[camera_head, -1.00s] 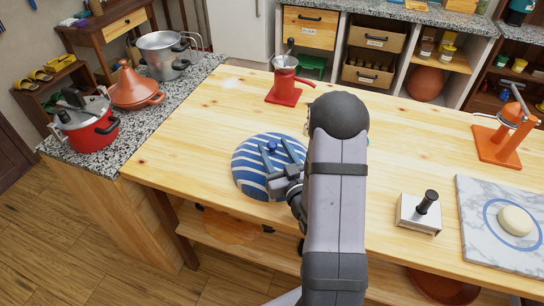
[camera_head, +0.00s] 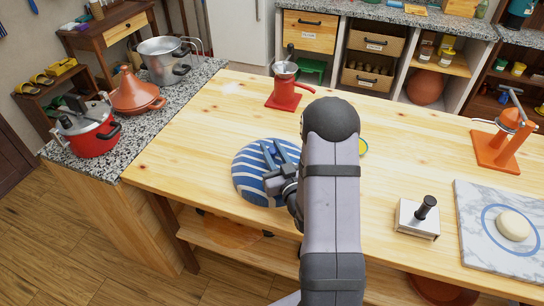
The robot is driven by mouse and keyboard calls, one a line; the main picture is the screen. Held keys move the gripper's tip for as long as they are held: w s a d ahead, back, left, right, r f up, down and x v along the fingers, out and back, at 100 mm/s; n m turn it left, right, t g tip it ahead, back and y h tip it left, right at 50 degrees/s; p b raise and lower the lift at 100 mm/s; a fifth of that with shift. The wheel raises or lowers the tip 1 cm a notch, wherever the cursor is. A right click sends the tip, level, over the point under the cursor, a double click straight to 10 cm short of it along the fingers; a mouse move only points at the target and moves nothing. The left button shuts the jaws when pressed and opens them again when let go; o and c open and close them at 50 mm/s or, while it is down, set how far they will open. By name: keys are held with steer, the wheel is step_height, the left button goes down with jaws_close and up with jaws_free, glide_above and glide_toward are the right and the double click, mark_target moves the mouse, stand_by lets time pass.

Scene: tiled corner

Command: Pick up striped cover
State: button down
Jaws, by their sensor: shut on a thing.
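The striped cover (camera_head: 250,184) is a round, blue-and-white domed lid near the front edge of the wooden table, left of my arm. My gripper (camera_head: 274,154) reaches over it from the right and is shut on the cover at its top. The blue knob is now mostly hidden between the fingers. I cannot tell from this view whether the cover is resting on the table or slightly above it.
A red grinder (camera_head: 286,88) stands behind on the wooden table (camera_head: 190,150). A metal block with a black handle (camera_head: 418,218), a marble board (camera_head: 490,240) and an orange press (camera_head: 500,142) are to the right.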

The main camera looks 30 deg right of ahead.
steer(key=shift+r, duration=0.15)
steer(key=shift+r+b, duration=0.3)
steer(key=shift+r, duration=4.6)
